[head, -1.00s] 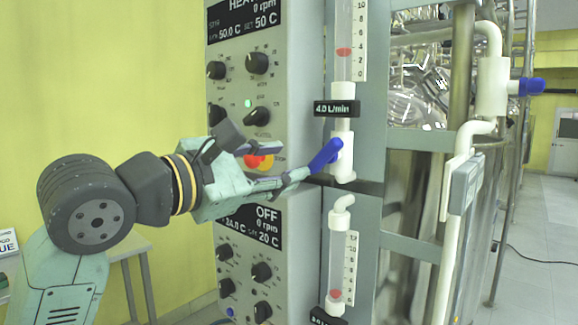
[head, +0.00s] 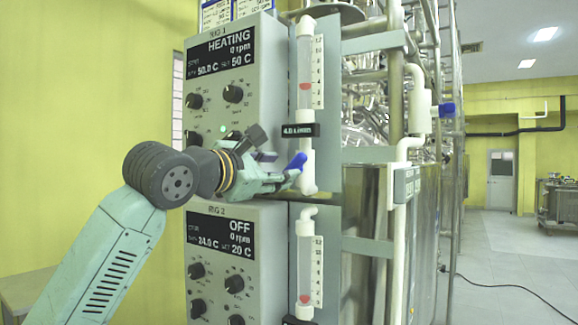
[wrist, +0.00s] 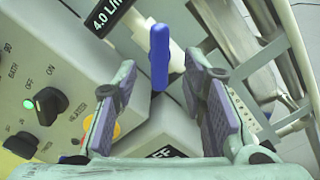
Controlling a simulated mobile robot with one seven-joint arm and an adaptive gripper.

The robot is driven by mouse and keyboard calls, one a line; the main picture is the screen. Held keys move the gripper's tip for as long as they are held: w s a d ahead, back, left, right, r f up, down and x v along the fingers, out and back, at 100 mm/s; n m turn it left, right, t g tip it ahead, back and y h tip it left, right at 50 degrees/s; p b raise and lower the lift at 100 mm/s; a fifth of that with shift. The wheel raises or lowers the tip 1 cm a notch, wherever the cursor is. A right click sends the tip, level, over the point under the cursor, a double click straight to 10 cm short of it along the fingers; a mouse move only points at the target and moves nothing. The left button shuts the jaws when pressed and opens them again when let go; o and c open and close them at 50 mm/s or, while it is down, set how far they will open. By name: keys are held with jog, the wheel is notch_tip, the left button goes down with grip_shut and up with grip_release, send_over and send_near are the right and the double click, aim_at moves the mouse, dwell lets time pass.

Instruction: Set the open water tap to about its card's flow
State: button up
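A blue tap handle (head: 298,162) sits below the upper flow tube (head: 304,70), tilted up to the right. The tube's red float (head: 304,86) stands partway up its scale; the exact mark is too small to read. The dark card (head: 300,130) between tube and tap reads 4.0 L/min. My gripper (head: 286,180) is beside the handle, just left of and below its tip. In the wrist view my gripper is open, and the blue handle (wrist: 159,55) lies beyond the gap between the fingers. I cannot tell whether a finger touches it.
The upper control panel (head: 230,70) reads HEATING and stands close behind my gripper. A lower panel (head: 213,240) reads OFF, with a second flow tube (head: 304,265) whose float is low. Another blue handle (head: 446,109) is on a white pipe at right. Open floor lies far right.

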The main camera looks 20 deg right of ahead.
aim_at(291, 167)
jog(key=p+x, duration=0.1)
jog(key=x, duration=0.5)
jog(key=shift+w+d+p, duration=0.2)
jog(key=shift+p, duration=0.1)
